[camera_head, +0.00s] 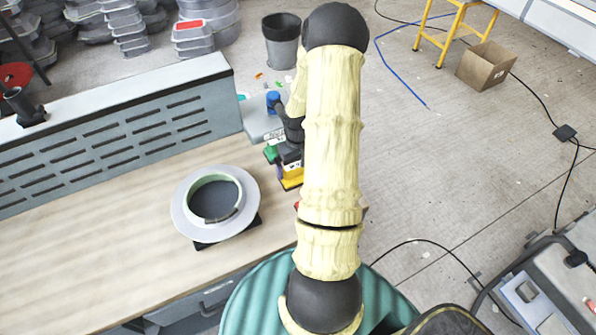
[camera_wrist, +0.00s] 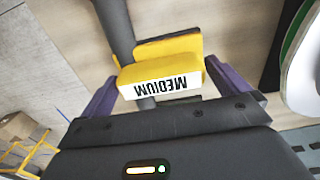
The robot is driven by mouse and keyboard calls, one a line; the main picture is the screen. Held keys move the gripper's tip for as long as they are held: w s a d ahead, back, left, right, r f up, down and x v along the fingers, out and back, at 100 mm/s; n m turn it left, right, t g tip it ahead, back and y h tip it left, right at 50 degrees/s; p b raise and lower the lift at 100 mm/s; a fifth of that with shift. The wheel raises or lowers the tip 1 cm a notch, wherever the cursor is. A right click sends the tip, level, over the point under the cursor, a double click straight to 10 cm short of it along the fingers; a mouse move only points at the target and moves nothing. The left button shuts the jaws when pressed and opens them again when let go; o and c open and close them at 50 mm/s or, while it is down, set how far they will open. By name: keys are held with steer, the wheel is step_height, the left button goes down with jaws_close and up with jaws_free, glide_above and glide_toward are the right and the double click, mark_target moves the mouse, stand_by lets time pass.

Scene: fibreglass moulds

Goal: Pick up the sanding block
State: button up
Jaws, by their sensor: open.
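The sanding block is yellow with a white face reading "MEDIUM". In the wrist view the sanding block (camera_wrist: 170,50) lies ahead of my gripper (camera_wrist: 161,76), between its two purple fingers. The fingers are apart, with a gap visible on each side of the block. In the head view a small yellow part of the block (camera_head: 292,184) shows at the table's right end, beside my arm. My gripper (camera_head: 288,155) is there too, mostly hidden by my arm. A dark bar-like thing passes behind the block in the wrist view; its contact with the block is unclear.
A white ring-shaped mould (camera_head: 182,211) sits on the wooden table (camera_head: 100,270) left of my gripper. A slotted grey panel (camera_head: 110,135) runs along the table's back. The table's left part is clear.

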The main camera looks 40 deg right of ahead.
mark_target(298, 164)
stand_by(0.5)
steer(key=c, duration=0.9)
step_height(298, 164, up, 10)
steer(key=shift+r+b, duration=0.1)
steer(key=shift+b, duration=0.6)
steer(key=o, duration=0.6)
steer(key=c, duration=0.3)
